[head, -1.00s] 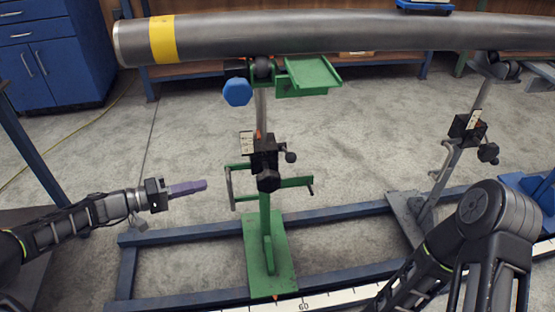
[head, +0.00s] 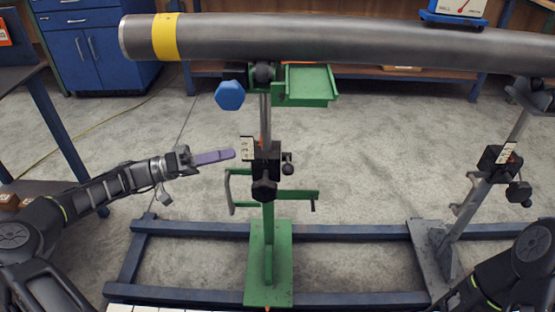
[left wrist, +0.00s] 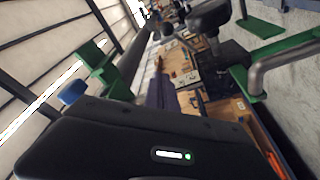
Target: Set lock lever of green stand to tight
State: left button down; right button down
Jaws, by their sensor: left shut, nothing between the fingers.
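The green stand (head: 268,270) stands upright under the pipe (head: 330,42). Its black clamp block (head: 268,160) sits halfway up the post, with a pale label plate (head: 247,149) on its left. A short dark lever with a ball end (head: 288,162) sticks out on the block's right, and a black knob (head: 264,190) is on its front. I cannot read the lever's setting. My left gripper (head: 232,154) is shut and empty, its purple fingers pointing at the label plate from the left. In the left wrist view its purple fingers (left wrist: 160,92) show partly. My right gripper is out of view.
A blue hexagonal knob (head: 230,95) and a green tray (head: 308,85) are at the stand's top. A grey stand (head: 440,250) is at the right. Blue floor rails (head: 350,232) run across.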

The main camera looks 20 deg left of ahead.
pick_arm(q)
jog(key=shift+d, duration=0.1)
jog(key=shift+w+d+f+b, duration=0.15)
jog(key=shift+w+d+b, duration=0.3)
jog(key=shift+d, duration=1.45)
jog(key=shift+w+d+f+b, duration=0.15)
jog(key=shift+d+b, duration=0.45)
jog(key=shift+d, duration=1.25)
jog(key=shift+w+d+f+b, duration=0.1)
jog(key=shift+w+d+b, duration=0.4)
jog(key=shift+d, duration=1.4)
jog(key=shift+s, duration=0.1)
jog(key=shift+s+d+f, duration=0.1)
jog(key=shift+s+f, duration=0.3)
jog(key=shift+f, duration=0.3)
jog(key=shift+r, duration=0.1)
